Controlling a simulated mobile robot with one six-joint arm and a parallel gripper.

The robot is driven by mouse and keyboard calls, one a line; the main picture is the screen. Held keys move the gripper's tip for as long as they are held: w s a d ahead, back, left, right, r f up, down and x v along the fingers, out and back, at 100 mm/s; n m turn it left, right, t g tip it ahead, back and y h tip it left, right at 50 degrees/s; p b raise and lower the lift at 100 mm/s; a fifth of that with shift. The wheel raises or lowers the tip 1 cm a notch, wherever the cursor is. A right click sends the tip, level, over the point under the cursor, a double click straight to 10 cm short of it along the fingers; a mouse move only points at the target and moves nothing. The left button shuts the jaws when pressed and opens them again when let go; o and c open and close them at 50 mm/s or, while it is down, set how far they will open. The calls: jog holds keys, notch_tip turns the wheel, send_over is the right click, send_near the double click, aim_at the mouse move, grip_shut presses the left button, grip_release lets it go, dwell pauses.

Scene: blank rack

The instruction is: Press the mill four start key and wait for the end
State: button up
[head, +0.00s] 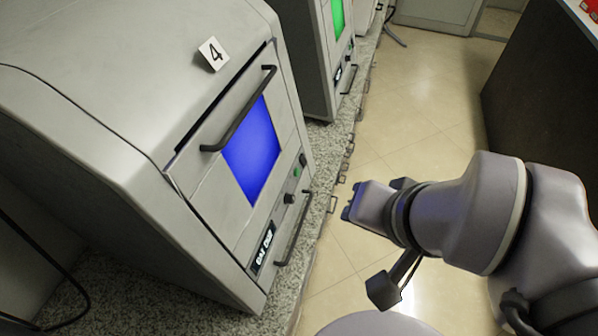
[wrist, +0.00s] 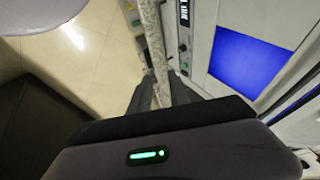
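Mill four (head: 130,110) is a grey cabinet with a tag reading 4 (head: 213,54) on top and a blue lit window in its door (head: 252,152). A small green key (head: 297,172) sits on its front panel beside dark knobs. A lit display (head: 263,247) is lower on that panel; I cannot read its text surely. My gripper (head: 348,203) is in front of the panel, to its right, apart from it. In the wrist view, the gripper's two dark fingers (wrist: 163,92) stand apart with nothing between them. The panel (wrist: 184,40) shows beyond them.
A similar machine with a green window (head: 337,15) stands farther along the granite counter (head: 325,165). A dark cabinet (head: 540,90) stands at right; tiled floor (head: 420,110) lies open between.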

grip_shut()
dwell(1.4)
